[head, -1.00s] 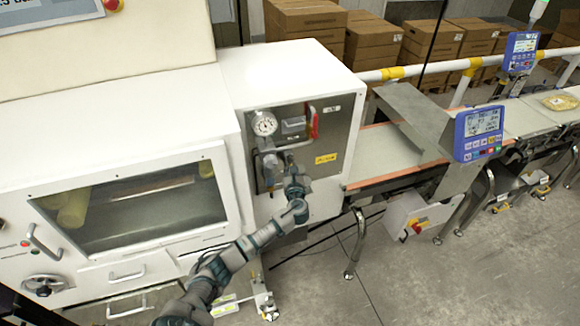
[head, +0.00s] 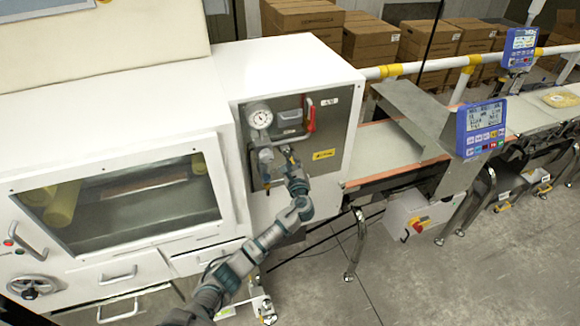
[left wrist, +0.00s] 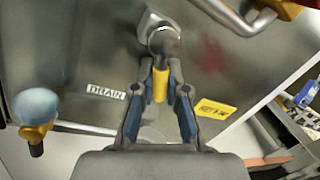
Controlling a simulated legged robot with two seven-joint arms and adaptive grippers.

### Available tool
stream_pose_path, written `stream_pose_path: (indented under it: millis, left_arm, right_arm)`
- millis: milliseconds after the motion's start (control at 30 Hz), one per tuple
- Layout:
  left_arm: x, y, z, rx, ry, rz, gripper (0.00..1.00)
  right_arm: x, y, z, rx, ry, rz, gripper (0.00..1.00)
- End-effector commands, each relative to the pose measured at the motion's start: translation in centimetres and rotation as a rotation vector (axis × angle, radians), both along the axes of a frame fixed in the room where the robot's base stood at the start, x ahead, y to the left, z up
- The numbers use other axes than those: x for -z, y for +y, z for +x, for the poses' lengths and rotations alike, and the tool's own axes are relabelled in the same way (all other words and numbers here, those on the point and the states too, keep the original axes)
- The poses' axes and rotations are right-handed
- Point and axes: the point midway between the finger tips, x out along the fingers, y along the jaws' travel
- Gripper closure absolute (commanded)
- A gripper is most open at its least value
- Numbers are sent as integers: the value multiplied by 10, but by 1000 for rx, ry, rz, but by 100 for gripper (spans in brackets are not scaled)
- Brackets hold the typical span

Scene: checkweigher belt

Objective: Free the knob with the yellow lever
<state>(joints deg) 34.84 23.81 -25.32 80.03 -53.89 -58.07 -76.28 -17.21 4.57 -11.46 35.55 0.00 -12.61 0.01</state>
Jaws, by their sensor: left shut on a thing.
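In the left wrist view a yellow lever (left wrist: 160,86) points toward me from a round grey knob (left wrist: 163,42) on a metal panel. My left gripper (left wrist: 160,98) has its two fingers on either side of the yellow lever and is shut on it. In the head view my left gripper (head: 289,157) reaches up to the grey panel (head: 335,107), below and right of the pressure gauge (head: 259,116). There the gripper hides the lever. I cannot tell how far the knob is turned. My right gripper is not in view.
A pale ball-topped handle (left wrist: 36,106) sits by a DRAIN label (left wrist: 106,92), left of the fingers. A metal bar handle (left wrist: 235,14) crosses above right; a red-gripped handle (head: 311,115) shows in the head view. The belt (head: 385,150) lies right of the white cabinet.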

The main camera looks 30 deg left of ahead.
Motion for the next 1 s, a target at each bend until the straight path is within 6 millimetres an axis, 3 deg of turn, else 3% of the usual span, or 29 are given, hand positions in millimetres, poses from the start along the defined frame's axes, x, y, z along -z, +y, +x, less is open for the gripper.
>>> stream_pose_path:
  millis: [33,267,333,400,600,800,1000]
  left_arm:
    - [8,-2,1,0,-30,-32,100]
    - [3,-7,6,-1,-189,-170,100]
    - [2,-8,7,-2,-233,-206,100]
    - [0,-8,8,-1,-274,-244,100]
    - [-5,-10,11,-2,-366,-322,100]
    - [-9,-11,12,-3,-422,-370,100]
    - [-11,-11,12,-4,-447,-390,100]
  right_arm:
    - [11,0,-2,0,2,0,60]
    - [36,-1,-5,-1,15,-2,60]
    - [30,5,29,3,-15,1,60]
    - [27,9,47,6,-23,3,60]
    - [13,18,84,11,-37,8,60]
    - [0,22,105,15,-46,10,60]
    - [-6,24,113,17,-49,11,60]
